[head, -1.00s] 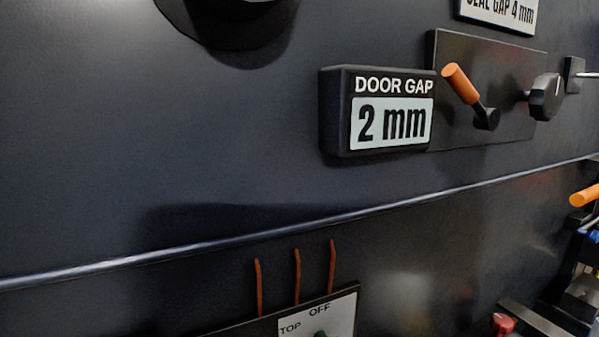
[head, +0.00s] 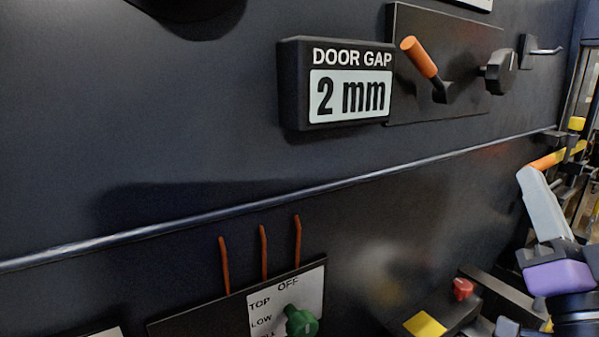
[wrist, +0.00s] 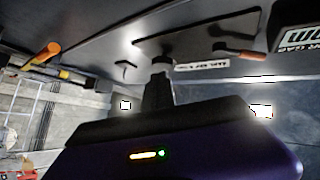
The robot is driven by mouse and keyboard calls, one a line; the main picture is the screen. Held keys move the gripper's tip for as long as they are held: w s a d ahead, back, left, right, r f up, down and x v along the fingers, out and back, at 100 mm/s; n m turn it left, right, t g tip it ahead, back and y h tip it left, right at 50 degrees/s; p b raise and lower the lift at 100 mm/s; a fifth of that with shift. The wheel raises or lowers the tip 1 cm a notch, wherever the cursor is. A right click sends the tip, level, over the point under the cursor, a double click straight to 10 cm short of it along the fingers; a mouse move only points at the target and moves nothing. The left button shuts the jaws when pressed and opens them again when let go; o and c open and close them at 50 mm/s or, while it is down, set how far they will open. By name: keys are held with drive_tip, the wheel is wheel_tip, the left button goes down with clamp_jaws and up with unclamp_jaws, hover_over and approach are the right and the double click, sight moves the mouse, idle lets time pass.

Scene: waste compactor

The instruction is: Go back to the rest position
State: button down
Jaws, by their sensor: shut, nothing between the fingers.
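My gripper (wrist: 161,68) shows in the wrist view as dark, shut fingers beyond my purple hand, with nothing between them. In the head view my purple hand (head: 558,276) is at the lower right edge, in front of the dark machine front. It appears apart from the panel and its controls. A pale grey part reaches up and left from it towards an orange handle (head: 546,160); I cannot tell whether they touch.
The dark wall carries a "DOOR GAP 2 mm" display (head: 347,92), an orange-tipped lever (head: 420,58) and a black knob (head: 499,72). A long rail (head: 300,190) crosses below. Lower down are a green selector knob (head: 300,322), a red button (head: 462,289) and a yellow patch (head: 425,325).

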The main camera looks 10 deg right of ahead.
drive_tip(key=s+a+f+n+g+y, duration=0.1)
drive_tip(key=s+a+f, duration=0.2)
drive_tip(key=f, duration=0.4)
drive_tip(key=s+a+f+n+g, duration=0.1)
drive_tip(key=s+a+f+n, duration=0.15)
drive_tip(key=f, duration=0.45)
drive_tip(key=s+a+f+n+g+y, duration=0.1)
drive_tip(key=s+a+f, duration=0.2)
drive_tip(key=f, duration=0.4)
drive_tip(key=s+a+f+n+g+y, duration=0.2)
drive_tip(key=s+a+f+g, duration=0.1)
drive_tip(key=s+f, duration=0.5)
drive_tip(key=s+a+f+n+g+y, duration=0.2)
drive_tip(key=s+a+f+g+y, duration=0.1)
drive_tip(key=s+a+f, duration=0.3)
drive_tip(key=s+f, duration=0.2)
drive_tip(key=s, duration=0.2)
drive_tip(key=shift+s, duration=0.15)
